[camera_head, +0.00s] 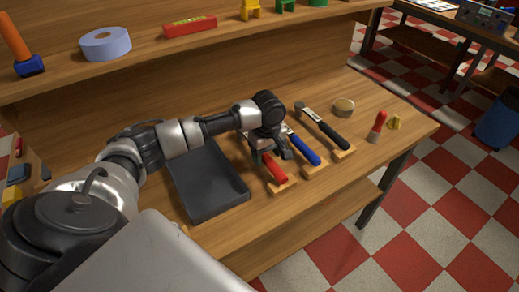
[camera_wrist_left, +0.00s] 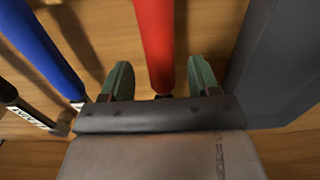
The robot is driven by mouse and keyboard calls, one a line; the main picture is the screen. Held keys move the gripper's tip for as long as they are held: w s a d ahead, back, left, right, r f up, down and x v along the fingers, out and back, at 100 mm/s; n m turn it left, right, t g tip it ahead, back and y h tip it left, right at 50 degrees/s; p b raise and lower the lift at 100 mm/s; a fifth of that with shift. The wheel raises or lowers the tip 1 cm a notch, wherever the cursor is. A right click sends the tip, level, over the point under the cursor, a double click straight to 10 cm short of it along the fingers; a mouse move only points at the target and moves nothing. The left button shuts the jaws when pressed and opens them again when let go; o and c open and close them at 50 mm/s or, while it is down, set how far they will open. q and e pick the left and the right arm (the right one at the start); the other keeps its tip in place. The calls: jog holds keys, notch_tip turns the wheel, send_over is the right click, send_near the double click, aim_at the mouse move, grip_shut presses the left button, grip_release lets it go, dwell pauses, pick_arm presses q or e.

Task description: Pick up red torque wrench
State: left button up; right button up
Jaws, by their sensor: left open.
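The red torque wrench (camera_head: 275,170) lies on the wooden workbench, its red handle end near a small wooden block. My left gripper (camera_head: 270,152) is above it, covering part of it. In the left wrist view the red handle (camera_wrist_left: 156,40) passes between the two open fingers (camera_wrist_left: 158,80), with a gap on each side. The far part of the wrench is hidden behind the gripper body. My right gripper is in neither view.
A blue-handled wrench (camera_head: 305,151) and a black-handled one (camera_head: 328,130) lie to the right on wooden blocks. A dark tray (camera_head: 221,208) lies close on the left. A red-handled tool (camera_head: 377,126) and a small round container (camera_head: 343,106) stand farther right. A shelf (camera_head: 140,52) runs behind.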

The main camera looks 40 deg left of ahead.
pick_arm(q)
jog(key=shift+s+f, duration=0.1)
jog(key=shift+f, duration=1.2)
jog(key=shift+c, duration=1.8)
jog(key=c, duration=0.7)
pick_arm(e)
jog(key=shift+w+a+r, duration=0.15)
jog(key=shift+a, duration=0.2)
pick_arm(q)
jog(key=shift+r, duration=0.2)
